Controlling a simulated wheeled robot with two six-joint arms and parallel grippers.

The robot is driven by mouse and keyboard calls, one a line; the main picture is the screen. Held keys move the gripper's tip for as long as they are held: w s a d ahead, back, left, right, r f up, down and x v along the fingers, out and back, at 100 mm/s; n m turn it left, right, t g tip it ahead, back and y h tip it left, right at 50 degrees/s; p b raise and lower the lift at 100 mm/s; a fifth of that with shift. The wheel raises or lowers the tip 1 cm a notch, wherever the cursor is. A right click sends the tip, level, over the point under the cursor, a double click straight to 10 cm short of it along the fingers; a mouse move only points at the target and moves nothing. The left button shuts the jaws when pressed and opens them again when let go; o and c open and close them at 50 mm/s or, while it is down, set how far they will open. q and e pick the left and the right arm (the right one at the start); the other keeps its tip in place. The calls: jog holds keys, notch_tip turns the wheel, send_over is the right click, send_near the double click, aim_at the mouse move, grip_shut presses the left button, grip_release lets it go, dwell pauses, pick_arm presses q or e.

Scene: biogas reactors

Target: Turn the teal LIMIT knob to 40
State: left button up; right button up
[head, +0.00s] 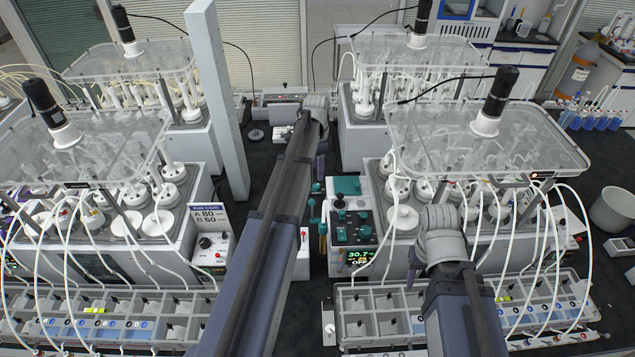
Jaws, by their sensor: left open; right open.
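A control box (354,250) stands right of centre, with several teal knobs on its dark face. One teal knob (341,235) is at the face's lower left and another teal knob (365,233) is at its right. Their labels and pointers are too small to read, so I cannot tell which is LIMIT. A display (360,257) below them shows 30.7 in green, with smaller amber text under it. My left arm runs up just left of the box and my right arm rises to its right. Neither gripper's fingers can be made out; the arms hide them.
A card (209,217) reading A 80, B 60 stands left of my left arm. Several teal-handled valves (313,203) are beside the box. Clear-lidded reactor stations (488,140) with hanging tubes flank both sides. A grey post (220,100) rises at left. Sample racks (375,301) line the front.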

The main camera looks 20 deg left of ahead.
aim_at(317, 185)
pick_arm(q)
notch_tip(317, 185, down, 8)
jog(key=b, duration=0.7)
jog(key=shift+r, duration=0.25)
grip_shut()
